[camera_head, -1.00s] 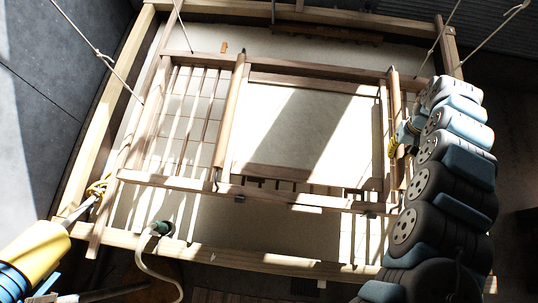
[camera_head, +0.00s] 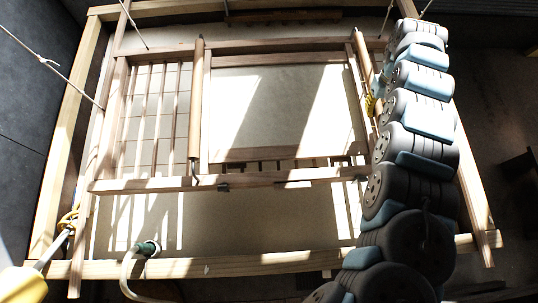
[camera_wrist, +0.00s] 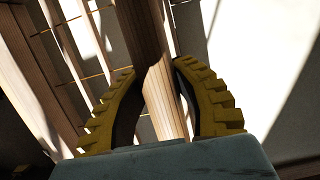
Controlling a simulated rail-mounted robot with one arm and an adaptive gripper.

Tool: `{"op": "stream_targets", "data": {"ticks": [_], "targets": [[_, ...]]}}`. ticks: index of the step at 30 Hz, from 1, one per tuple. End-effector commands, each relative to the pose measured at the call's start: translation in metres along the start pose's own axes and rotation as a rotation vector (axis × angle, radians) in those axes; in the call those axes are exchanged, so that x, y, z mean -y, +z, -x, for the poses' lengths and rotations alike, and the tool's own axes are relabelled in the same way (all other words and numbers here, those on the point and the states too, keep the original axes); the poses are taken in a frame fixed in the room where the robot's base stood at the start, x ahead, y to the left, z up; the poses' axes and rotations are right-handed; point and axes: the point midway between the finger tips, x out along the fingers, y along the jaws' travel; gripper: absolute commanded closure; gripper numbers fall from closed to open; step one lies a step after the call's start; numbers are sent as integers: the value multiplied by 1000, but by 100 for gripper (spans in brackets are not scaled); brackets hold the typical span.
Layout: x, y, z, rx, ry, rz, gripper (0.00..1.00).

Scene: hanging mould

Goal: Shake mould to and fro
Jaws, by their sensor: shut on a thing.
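The mould is a wooden frame (camera_head: 250,182) with a pale screen (camera_head: 262,110), hung by ropes over a larger beam frame. My gripper (camera_wrist: 156,68) has its yellow ribbed fingers shut around a round wooden bar (camera_wrist: 165,105) of the mould in the wrist view. In the head view my gripper (camera_head: 372,105) is at the right bar (camera_head: 360,70), partly hidden by my arm. A second round bar (camera_head: 195,100) stands left of the screen with nothing on it.
Wooden beams (camera_head: 280,262) surround the mould, with a gap at the front. A green hose fitting (camera_head: 150,247) sits on the front beam. A yellow clasp (camera_head: 68,220) on a rod is at the left side. Ropes (camera_head: 72,80) run up from the mould.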

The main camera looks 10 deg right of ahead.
Motion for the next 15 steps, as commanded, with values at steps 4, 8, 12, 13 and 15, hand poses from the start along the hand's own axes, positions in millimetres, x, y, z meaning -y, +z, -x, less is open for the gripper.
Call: {"op": "stream_targets", "data": {"ticks": [4,8,12,13,15], "targets": [[0,0,1,-1,0,0,100],[0,1,3,0,0,0,100],[0,10,6,5,-2,-1,100],[-1,11,6,4,-1,-1,100],[-1,14,5,1,0,-2,100]]}}
